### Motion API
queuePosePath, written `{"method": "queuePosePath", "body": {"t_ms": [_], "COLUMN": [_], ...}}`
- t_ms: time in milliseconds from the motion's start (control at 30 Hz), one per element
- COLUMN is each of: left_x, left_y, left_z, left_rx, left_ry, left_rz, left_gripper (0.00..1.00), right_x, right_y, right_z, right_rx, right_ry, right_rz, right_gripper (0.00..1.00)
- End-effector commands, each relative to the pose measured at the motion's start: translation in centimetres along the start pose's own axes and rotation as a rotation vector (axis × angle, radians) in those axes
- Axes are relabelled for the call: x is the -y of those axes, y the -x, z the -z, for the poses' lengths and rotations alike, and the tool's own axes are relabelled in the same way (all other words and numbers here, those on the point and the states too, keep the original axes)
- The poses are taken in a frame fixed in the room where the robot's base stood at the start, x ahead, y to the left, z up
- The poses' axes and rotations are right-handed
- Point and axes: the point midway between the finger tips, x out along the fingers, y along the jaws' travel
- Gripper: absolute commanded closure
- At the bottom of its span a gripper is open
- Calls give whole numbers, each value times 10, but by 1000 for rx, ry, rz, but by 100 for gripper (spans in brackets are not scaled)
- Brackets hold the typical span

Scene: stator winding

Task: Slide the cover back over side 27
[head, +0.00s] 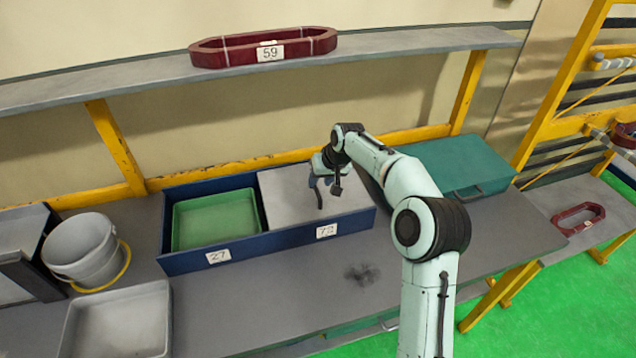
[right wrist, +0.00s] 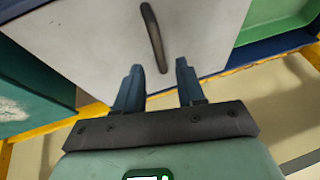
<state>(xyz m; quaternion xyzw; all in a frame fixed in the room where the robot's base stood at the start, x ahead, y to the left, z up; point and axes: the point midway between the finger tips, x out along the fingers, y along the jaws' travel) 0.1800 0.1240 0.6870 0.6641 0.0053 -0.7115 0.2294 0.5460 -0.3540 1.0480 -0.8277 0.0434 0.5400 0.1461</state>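A long blue box (head: 291,235) stands on the bench with two labelled sides. Side 27, on the left, is uncovered and holds a green tray (head: 204,221). Its label 27 (head: 219,256) is on the front. A grey cover (head: 285,203) lies over the right side, above the other label (head: 327,231). My right gripper (head: 325,193) is over the cover. In the right wrist view the gripper (right wrist: 158,85) is open, with the cover's dark handle (right wrist: 154,38) just beyond and between its fingertips. The cover also shows there (right wrist: 100,40). My left gripper is not in view.
A grey bucket (head: 80,250) with a yellow handle and a grey tray (head: 118,325) stand left of the box. A teal case (head: 455,165) stands to its right. A shelf (head: 400,42) above holds a red coil (head: 262,47) labelled 59. The bench front is clear.

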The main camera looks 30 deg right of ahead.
Motion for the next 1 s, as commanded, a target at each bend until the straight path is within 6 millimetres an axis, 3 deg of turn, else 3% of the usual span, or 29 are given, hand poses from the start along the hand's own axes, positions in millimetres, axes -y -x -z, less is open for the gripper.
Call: {"method": "queuePosePath", "body": {"t_ms": [200,567,700,1000], "left_x": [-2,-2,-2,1], "left_y": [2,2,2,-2], "left_z": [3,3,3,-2], "left_rx": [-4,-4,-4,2], "left_ry": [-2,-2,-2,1], "left_rz": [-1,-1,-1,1], "left_gripper": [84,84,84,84], "right_x": [0,0,0,4], "right_y": [-25,-30,-30,-30], "right_z": [1,0,0,-4], "right_rx": [0,-1,-1,0], "right_ry": [0,0,0,3], "right_rz": [1,0,0,0], "right_gripper": [61,61,100,100]}}
